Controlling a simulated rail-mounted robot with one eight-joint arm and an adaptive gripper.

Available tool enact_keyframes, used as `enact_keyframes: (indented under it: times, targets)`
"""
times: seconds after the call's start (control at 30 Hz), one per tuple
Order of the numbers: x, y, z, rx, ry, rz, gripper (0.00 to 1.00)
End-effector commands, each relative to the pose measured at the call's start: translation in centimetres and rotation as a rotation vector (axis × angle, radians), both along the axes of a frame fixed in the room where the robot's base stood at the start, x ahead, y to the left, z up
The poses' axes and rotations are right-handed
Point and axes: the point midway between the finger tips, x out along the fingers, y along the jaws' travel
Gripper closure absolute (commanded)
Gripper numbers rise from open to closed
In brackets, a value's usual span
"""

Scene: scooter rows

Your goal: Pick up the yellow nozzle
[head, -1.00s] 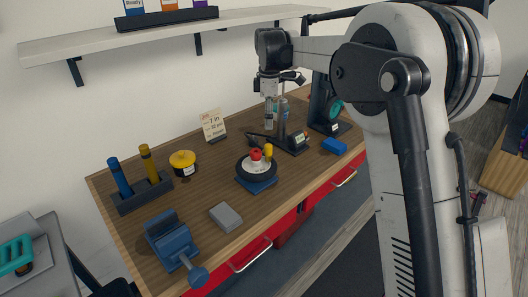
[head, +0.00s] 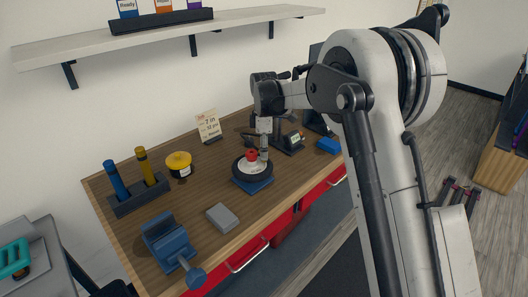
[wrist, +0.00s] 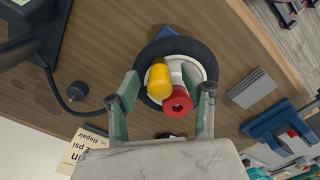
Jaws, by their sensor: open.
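The yellow nozzle (wrist: 159,80) stands on the white centre of a dark wheel (wrist: 208,48), beside a red nozzle (wrist: 179,101), in the wrist view. In the head view the red nozzle (head: 252,155) shows, while my gripper hides the yellow one. My gripper (wrist: 160,88) is open, its two green-padded fingers pointing down on either side of the nozzles. The right finger lies close to the red nozzle; a gap shows between the left finger and the yellow one. In the head view my gripper (head: 264,156) is low over the wheel. I cannot tell whether it touches anything.
The wheel rests on a blue base (head: 254,185). A grey block (head: 222,217), a blue vise (head: 168,238), a yellow-lidded tub (head: 179,164) and a small sign (head: 208,126) stand around it. A dark stand (head: 287,143) is just behind my gripper.

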Motion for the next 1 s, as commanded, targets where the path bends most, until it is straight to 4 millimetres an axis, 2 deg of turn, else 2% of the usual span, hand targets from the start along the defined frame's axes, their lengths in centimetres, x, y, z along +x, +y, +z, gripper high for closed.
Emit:
enact_keyframes:
  times: [0.17,0.43,0.77,1.0]
  targets:
    - [0.0,0.0,-1.8,0.000,0.001,0.000,0.56]
    - [0.0,0.0,-2.1,0.000,0.001,0.000,0.56]
    - [0.0,0.0,-2.1,0.000,0.001,0.000,0.99]
    - [0.0,0.0,-2.1,0.000,0.001,0.000,1.00]
